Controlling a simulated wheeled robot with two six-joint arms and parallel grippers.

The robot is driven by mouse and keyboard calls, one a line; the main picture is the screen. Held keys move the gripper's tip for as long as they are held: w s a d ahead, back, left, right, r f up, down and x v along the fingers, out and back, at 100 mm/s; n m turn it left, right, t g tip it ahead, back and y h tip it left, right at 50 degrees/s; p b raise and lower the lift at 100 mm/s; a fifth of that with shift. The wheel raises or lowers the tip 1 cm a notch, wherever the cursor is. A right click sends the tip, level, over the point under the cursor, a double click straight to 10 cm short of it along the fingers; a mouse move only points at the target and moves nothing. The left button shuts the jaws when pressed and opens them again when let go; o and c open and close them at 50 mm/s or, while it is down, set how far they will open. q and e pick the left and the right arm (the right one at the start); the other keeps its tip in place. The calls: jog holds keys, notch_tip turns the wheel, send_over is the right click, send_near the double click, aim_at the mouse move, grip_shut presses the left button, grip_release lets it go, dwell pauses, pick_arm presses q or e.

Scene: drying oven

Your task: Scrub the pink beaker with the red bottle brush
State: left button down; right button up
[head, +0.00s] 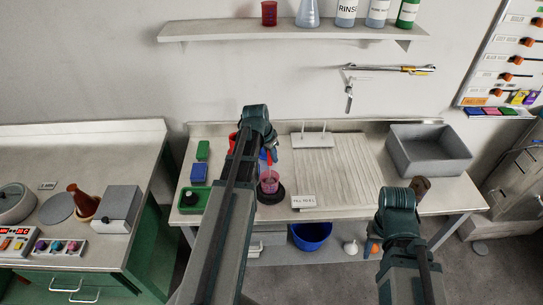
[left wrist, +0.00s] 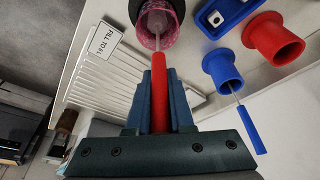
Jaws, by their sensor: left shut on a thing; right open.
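The pink beaker (head: 269,182) stands on a dark round base on the bench; its open mouth shows in the left wrist view (left wrist: 146,38). My left gripper (head: 267,152) is above it, shut on the handle of the red bottle brush (head: 269,158). In the left wrist view the red handle (left wrist: 159,88) sits between the fingers, and the brush's pale head (left wrist: 157,20) is inside the beaker's mouth. Whether the bristles touch the wall I cannot tell. My right gripper (head: 398,200) is open at the bench's front right, its fingers mostly hidden.
A red holder (left wrist: 273,40) and a blue holder (left wrist: 222,70) with a blue brush (left wrist: 249,130) stand beside the beaker. A ribbed drainboard (head: 338,170) with a small sign (head: 303,202) lies to the right, then a grey basin (head: 430,150). Green and blue items (head: 199,172) lie left.

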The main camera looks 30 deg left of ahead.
pick_arm(q)
notch_tip(320, 180, up, 13)
jog(key=p, duration=1.2)
jog(key=shift+f, duration=0.15)
jog(key=shift+s, duration=0.1)
dwell(0.3)
